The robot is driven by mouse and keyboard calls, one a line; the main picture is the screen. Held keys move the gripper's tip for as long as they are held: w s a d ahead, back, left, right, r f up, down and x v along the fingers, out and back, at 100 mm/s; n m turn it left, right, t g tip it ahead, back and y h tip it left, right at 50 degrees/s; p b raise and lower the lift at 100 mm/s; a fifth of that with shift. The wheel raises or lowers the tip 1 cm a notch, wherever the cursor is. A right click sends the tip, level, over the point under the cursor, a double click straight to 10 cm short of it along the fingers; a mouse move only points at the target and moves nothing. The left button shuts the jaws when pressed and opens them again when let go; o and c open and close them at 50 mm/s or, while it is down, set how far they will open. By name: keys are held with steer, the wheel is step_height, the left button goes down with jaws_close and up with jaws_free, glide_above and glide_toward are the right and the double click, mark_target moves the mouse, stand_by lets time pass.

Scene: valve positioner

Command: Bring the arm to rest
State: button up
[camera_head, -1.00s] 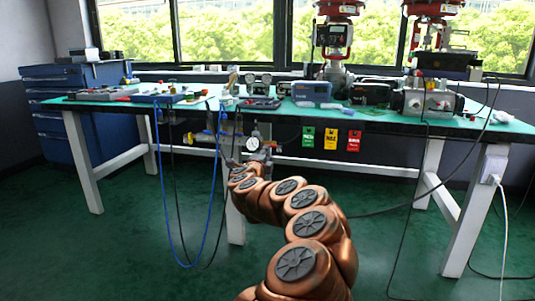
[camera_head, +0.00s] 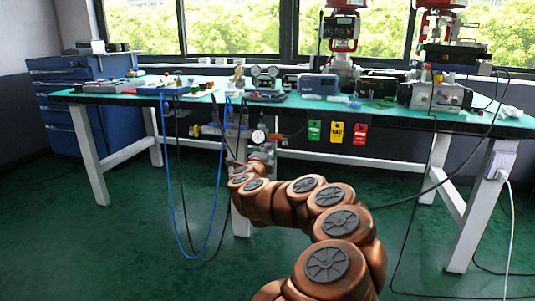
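My copper-coloured arm (camera_head: 290,203) reaches up from the bottom right, bends left and extends toward the front edge of the workbench. Its far end is near a round pressure gauge (camera_head: 258,137) mounted below the bench edge. I cannot tell whether the arm's end touches anything there.
A green-topped workbench (camera_head: 200,92) with white legs carries tools, boxes and red-topped valve units (camera_head: 342,30). Blue and black hoses (camera_head: 187,235) hang from its front. Green, yellow and red tags (camera_head: 337,132) hang there too. A blue drawer cabinet (camera_head: 60,125) stands left. Open floor lies in front.

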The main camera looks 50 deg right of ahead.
stand_by(0.3)
steer(key=w+a+r+n+t+y+p, duration=0.3)
steer(key=w+a+r+n+t+p, duration=0.15)
steer(key=w+a+r, duration=0.35)
steer(key=w+a+r+n+t+y+p, duration=0.4)
steer(key=w+a+r+n+p, duration=0.1)
steer(key=a+r, duration=0.45)
steer(key=a+r+n+y+p, duration=0.5)
steer(key=a+n+y+p, duration=0.1)
steer(key=a, duration=0.8)
steer(key=a+r+n+y+p, duration=0.4)
steer(key=a+n+y+p, duration=0.15)
steer(key=a, duration=0.85)
steer(key=s+a+n+g+y+p, duration=0.3)
steer(key=s+a+n+g+p, duration=0.45)
steer(key=s+a+p, duration=0.5)
steer(key=s+d+r+n+g+h+p, duration=0.1)
steer(key=s+p, duration=0.5)
steer(key=s, duration=0.9)
steer(key=s+d+r+n+g+h+p, duration=0.2)
steer(key=s+r+g+p, duration=0.3)
steer(key=s, duration=0.9)
steer(key=g+h+p, duration=0.1)
steer(key=g+p, duration=0.1)
steer(key=g, duration=0.1)
steer(key=shift+s+n, duration=0.35)
